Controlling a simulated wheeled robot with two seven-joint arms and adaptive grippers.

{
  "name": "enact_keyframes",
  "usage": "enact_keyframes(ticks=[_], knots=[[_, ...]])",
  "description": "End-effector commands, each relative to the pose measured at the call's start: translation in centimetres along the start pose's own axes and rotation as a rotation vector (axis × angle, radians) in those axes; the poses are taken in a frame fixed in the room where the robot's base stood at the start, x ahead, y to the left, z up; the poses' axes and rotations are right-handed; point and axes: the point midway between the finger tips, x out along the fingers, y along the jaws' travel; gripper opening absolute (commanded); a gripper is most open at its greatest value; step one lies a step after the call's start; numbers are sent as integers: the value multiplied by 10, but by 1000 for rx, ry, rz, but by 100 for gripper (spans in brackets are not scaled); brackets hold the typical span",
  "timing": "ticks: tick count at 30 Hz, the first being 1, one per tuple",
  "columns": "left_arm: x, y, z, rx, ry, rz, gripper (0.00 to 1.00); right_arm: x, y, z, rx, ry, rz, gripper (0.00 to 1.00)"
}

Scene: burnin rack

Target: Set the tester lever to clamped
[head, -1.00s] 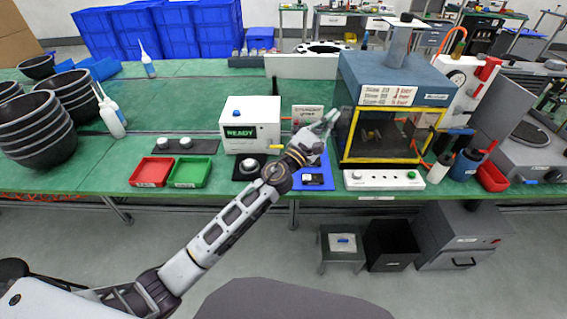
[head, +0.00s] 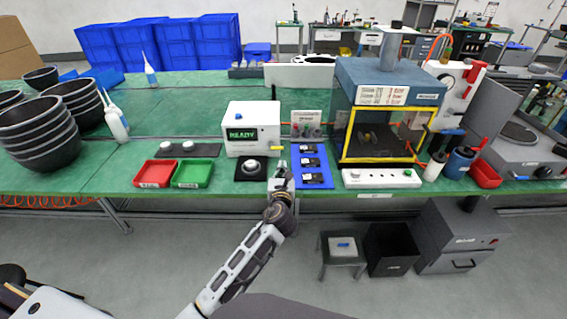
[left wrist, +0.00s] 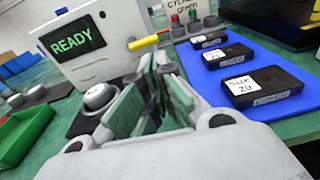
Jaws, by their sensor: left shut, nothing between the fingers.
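The tester (head: 252,128) is a white box with a green READY screen, and it also shows large in the left wrist view (left wrist: 95,45). Its lever (head: 278,149) has a yellow grip and sticks out roughly level from the box's right side; in the left wrist view the lever (left wrist: 148,41) lies just beyond my fingers. My left gripper (head: 281,172) is shut and empty at the table's front edge, in front of the lever and apart from it. Its fingers (left wrist: 150,98) fill the middle of the wrist view. My right gripper is not in view.
A blue mat (head: 298,161) with several black modules lies right of my left gripper. A round knob on a black pad (head: 240,172) is left of it. Red (head: 155,173) and green (head: 191,174) trays stand farther left. A yellow-framed chamber (head: 388,85) stands right.

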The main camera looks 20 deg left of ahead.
Motion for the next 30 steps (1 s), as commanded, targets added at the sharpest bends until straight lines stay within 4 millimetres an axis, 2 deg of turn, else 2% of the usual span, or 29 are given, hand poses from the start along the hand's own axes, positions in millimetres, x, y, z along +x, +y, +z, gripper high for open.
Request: enact_keyframes(ticks=[5, 19, 30], knots=[[-2, 8, -12, -15, 33, 29, 0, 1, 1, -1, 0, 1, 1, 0], [1, 8, -12, -14, 34, 30, 0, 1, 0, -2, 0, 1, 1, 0], [27, 9, -13, -14, 34, 30, 0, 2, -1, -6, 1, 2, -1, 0]])
